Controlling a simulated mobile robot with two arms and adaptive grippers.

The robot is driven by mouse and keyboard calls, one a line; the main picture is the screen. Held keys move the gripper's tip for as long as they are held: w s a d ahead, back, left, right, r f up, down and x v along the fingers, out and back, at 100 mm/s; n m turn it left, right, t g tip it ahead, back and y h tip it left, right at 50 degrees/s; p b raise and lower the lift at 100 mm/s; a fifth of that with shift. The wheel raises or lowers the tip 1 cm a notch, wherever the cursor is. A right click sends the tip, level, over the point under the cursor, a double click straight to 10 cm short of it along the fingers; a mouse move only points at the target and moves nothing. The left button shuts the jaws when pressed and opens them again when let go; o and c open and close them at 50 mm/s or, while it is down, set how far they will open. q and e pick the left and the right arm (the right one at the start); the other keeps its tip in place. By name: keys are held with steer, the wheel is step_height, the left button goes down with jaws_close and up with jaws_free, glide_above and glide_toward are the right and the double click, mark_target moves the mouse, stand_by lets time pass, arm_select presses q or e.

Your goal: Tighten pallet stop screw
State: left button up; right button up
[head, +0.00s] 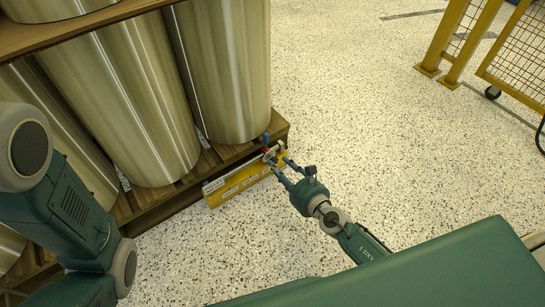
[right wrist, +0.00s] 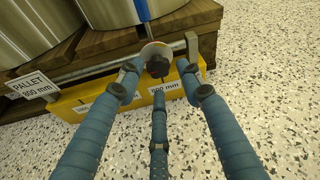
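The pallet stop is a yellow bar (head: 240,182) along the lower front edge of the wooden pallet; it also shows in the right wrist view (right wrist: 72,110). A dark screw knob (right wrist: 157,66) with a pale round disc behind it sits near the bar's right end. My right gripper (head: 282,163) reaches it from the lower right. In the right wrist view its three blue fingers (right wrist: 158,76) are spread around the knob, with gaps visible between fingertips and knob. My left arm shows at the left of the head view; its gripper is out of frame.
Large metal cylinders (head: 225,70) stand on the wooden pallet (head: 160,204). A white label reading PALLET 800 mm (right wrist: 30,86) is at the bar's left. A grey upright bracket (right wrist: 192,46) stands beside the knob. Yellow fencing (head: 515,60) is far right. The speckled floor between is clear.

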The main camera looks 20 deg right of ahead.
mark_target(272, 159)
steer(key=shift+w, duration=0.1)
steer(key=shift+r+x, duration=0.25)
steer(key=shift+x, duration=0.9)
steer(key=shift+a, duration=0.1)
steer(key=c, duration=0.8)
